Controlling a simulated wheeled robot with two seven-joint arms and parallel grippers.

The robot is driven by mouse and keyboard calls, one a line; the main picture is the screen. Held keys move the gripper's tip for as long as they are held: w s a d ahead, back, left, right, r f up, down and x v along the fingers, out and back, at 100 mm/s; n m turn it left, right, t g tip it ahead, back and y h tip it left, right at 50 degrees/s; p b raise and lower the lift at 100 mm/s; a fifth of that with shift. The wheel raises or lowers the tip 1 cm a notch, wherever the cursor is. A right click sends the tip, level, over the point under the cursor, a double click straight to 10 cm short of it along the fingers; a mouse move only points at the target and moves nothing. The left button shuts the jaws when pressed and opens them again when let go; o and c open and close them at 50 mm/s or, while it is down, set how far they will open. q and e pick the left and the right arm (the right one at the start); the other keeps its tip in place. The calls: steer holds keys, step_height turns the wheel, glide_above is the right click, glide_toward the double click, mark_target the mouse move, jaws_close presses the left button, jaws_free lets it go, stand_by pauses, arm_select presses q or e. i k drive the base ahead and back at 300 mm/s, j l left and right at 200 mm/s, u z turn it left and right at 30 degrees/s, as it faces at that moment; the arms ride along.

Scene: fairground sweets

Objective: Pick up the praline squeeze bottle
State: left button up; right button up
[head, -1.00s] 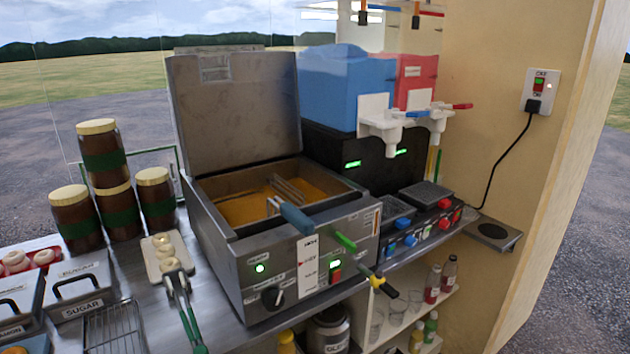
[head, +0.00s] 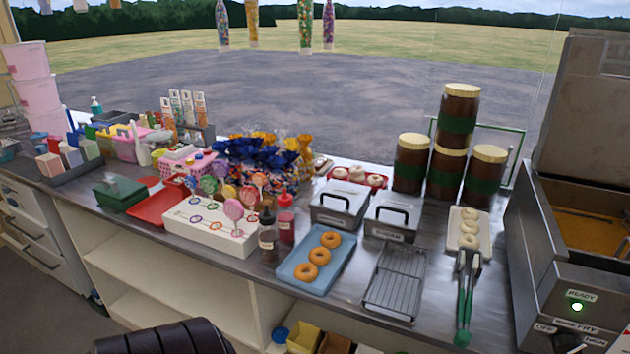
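Two squeeze bottles stand upright side by side at the counter's front, between the lollipop stand and the blue tray. One is a clear bottle with brown contents and a dark cap (head: 268,238); it looks like the praline squeeze bottle, but its label is too small to read. The other is a red bottle with a red cap (head: 286,222), just behind and to its right. Neither of my grippers is in view.
A white lollipop stand (head: 208,232) is close on the left; a blue tray of doughnuts (head: 318,262) is close on the right. Sweet bags (head: 262,158) crowd behind. Farther right are a wire rack (head: 396,284), tongs (head: 465,300) and the fryer (head: 550,270).

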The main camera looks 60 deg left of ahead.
mark_target(269, 242)
steer(key=u, duration=1.7)
